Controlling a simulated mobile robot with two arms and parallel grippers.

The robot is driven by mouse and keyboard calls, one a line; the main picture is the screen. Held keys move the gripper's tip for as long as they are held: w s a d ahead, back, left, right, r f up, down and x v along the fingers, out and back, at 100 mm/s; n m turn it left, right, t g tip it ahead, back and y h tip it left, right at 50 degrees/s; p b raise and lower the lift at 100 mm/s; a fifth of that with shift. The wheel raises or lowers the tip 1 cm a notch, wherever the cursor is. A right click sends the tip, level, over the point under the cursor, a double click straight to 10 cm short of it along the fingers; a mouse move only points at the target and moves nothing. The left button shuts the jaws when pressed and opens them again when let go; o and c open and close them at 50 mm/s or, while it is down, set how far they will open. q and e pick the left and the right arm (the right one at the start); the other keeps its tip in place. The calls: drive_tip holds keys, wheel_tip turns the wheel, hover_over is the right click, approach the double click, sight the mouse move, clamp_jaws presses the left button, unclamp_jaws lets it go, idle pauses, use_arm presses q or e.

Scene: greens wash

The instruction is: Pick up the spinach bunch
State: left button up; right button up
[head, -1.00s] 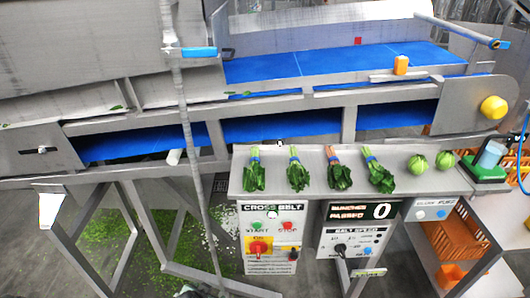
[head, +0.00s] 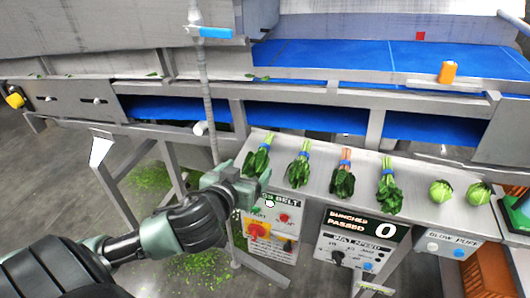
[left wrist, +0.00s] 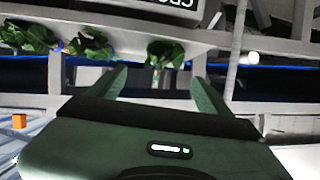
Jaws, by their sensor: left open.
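Several leafy green bunches with blue bands lie in a row on the grey shelf (head: 320,185). The leftmost bunch (head: 257,160) has dark green leaves; it also shows in the left wrist view (left wrist: 165,53), between and beyond the finger tips. Beside it lie a second bunch (head: 298,172), a red-stemmed bunch (head: 342,182) and another green bunch (head: 388,192). I cannot tell by name which is the spinach. My left gripper (head: 250,178) is open and empty, just in front of the leftmost bunch, apart from it as far as I can see. My right gripper is out of view.
Two round green heads (head: 440,190) sit at the shelf's right end. Blue conveyor belt (head: 340,60) runs behind, with an orange object (head: 447,72) on its frame. A vertical grey pole (head: 206,100) stands left of the shelf. A control panel (head: 350,245) hangs below it.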

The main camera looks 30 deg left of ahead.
sight(251, 168)
use_arm(q)
drive_tip(key=b, duration=0.1)
drive_tip(key=w+f+b, duration=0.1)
drive_tip(key=b, duration=0.1)
drive_tip(key=shift+w+a+f, duration=0.2)
drive_tip(key=shift+w+a, duration=0.1)
drive_tip(key=shift+w+b, duration=0.2)
drive_tip(key=shift+b, duration=0.15)
drive_tip(key=shift+w+a+f+b, duration=0.15)
drive_tip(key=shift+w+f+b, duration=0.15)
drive_tip(key=shift+b, duration=0.15)
drive_tip(key=p+x, duration=0.1)
drive_tip(key=x, duration=0.2)
drive_tip(key=shift+w+a, duration=0.1)
drive_tip(key=shift+w, duration=0.05)
drive_tip(key=shift+w+f, duration=0.3)
drive_tip(key=shift+w, duration=0.05)
drive_tip(key=shift+c, duration=0.3)
drive_tip(key=c, duration=1.4)
